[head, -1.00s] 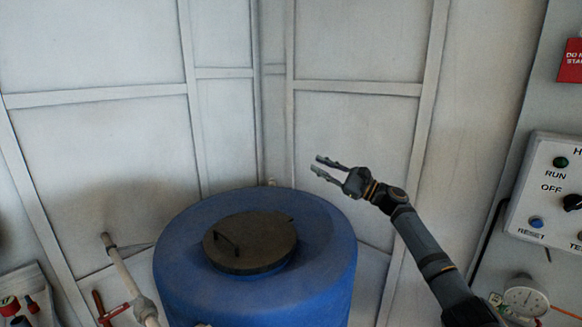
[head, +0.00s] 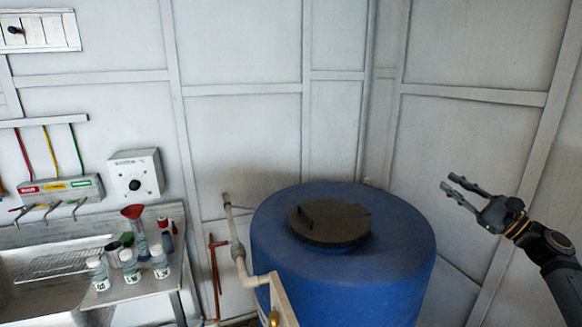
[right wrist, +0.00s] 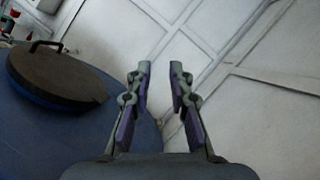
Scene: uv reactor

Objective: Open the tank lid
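The blue tank (head: 340,280) stands at the lower middle of the head view. Its dark round lid (head: 335,224) lies on top and looks closed, with a small handle near its left edge. In the right wrist view the lid (right wrist: 60,78) is at the left, with its dark handle (right wrist: 45,45) standing up, and the tank (right wrist: 50,140) is below. My right gripper (head: 455,186) is open and empty, right of the tank and apart from the lid. The right wrist view also shows its two fingers (right wrist: 160,80) apart with nothing between them. My left gripper is not in view.
A pale pipe (head: 238,250) with a valve stands close to the tank's left side. Further left are a sink (head: 30,290) and a shelf with several bottles (head: 130,265). A panelled wall (head: 240,130) stands behind the tank.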

